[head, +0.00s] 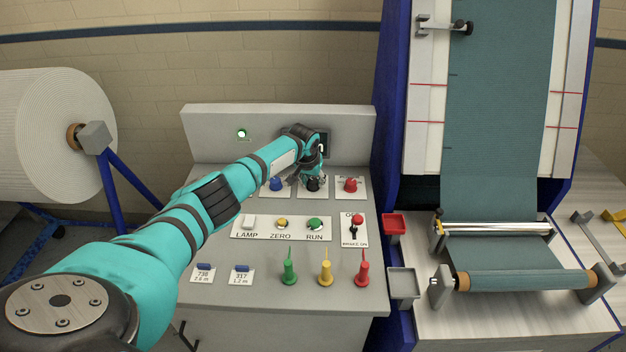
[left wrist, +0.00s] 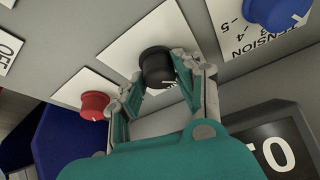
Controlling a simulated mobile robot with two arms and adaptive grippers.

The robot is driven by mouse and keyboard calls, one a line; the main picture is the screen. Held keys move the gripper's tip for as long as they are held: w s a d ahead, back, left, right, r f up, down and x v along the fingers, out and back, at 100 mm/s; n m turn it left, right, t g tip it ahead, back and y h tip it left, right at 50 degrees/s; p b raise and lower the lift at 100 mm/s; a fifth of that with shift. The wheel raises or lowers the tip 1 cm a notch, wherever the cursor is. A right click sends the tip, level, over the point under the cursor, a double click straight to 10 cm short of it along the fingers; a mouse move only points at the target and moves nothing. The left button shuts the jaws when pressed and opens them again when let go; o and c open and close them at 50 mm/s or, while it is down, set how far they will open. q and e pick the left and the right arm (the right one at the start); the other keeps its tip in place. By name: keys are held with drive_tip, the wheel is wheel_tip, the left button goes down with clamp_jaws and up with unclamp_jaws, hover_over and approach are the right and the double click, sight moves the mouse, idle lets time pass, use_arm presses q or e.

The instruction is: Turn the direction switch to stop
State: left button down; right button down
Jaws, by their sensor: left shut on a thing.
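The direction switch appears to be the black knob (head: 313,186) between the blue and red knobs in the upper row of the console. In the left wrist view the black knob (left wrist: 156,64) stands on a white label plate, with part of a white mark on its face. My left gripper (head: 312,177) reaches down to it, and in the left wrist view its fingers (left wrist: 160,75) are shut on the knob's sides. The plate's lettering is hidden or unreadable, so I cannot tell which position the knob points to. My right gripper is not in view.
A blue tension knob (head: 277,184) and a red knob (head: 351,185) flank the black knob closely. Below are the lamp, zero and run controls and a red brake switch (head: 357,220). Green, yellow and red pegs (head: 362,270) stand upright nearer the front. A dark display (left wrist: 270,140) sits behind.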

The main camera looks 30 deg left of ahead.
use_arm(q)
drive_tip(key=m+h+b, duration=0.1)
drive_tip(key=m+b, duration=0.2)
drive_tip(key=shift+a+f, duration=0.1)
drive_tip(key=shift+f, duration=0.1)
drive_tip(key=m+h+b, duration=0.1)
drive_tip(key=m+b, duration=0.2)
drive_tip(key=shift+m+h, duration=0.3)
drive_tip(key=shift+r+m+h+b, duration=0.2)
drive_tip(key=shift+m+h+b, duration=0.2)
drive_tip(key=shift+m+b, duration=0.9)
drive_tip(key=c, duration=0.9)
unclamp_jaws()
drive_tip(key=shift+c, duration=0.2)
drive_tip(key=shift+r, duration=0.1)
